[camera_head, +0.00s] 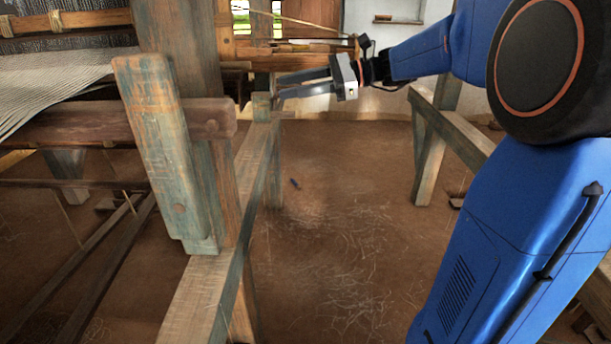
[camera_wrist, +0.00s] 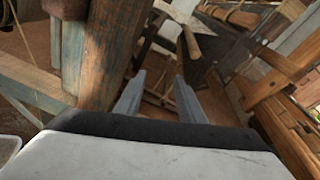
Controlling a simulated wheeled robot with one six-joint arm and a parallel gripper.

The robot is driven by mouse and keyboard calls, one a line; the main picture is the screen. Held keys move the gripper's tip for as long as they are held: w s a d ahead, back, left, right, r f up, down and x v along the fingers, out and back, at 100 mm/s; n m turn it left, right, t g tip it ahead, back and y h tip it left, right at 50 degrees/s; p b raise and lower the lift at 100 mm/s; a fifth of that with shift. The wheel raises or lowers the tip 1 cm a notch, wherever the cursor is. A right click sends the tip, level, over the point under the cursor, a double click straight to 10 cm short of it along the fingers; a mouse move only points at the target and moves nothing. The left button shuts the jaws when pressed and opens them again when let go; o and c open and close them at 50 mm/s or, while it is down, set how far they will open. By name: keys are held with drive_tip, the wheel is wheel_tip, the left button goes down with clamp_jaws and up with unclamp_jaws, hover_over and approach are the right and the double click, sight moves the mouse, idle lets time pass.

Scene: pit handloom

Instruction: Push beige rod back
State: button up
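My gripper (camera_head: 277,87) reaches left from the blue arm in the head view, with its two grey fingers apart and nothing seen between them. In the wrist view, the gripper (camera_wrist: 160,75) also shows open, pointing into the loom frame. A thin beige rod (camera_head: 300,19) runs across the top of the head view, above and behind the fingers. A short beige rod-like piece (camera_wrist: 190,42) shows beyond the right fingertip in the wrist view. I cannot tell whether both are the same rod. No contact with the fingers is visible.
A worn upright loom post (camera_head: 160,140) and a long low beam (camera_head: 205,300) stand left of the gripper. Pale warp threads (camera_head: 45,75) stretch at the far left. A trestle leg (camera_head: 430,160) stands right. The earthen floor (camera_head: 340,200) between is mostly clear.

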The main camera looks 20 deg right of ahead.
drive_tip(key=s+a+f+n+g+h, duration=0.2)
drive_tip(key=s+f+n+h, duration=0.5)
drive_tip(key=s+f, duration=0.7)
drive_tip(key=shift+s+a, duration=0.4)
drive_tip(key=shift+s, duration=1.4)
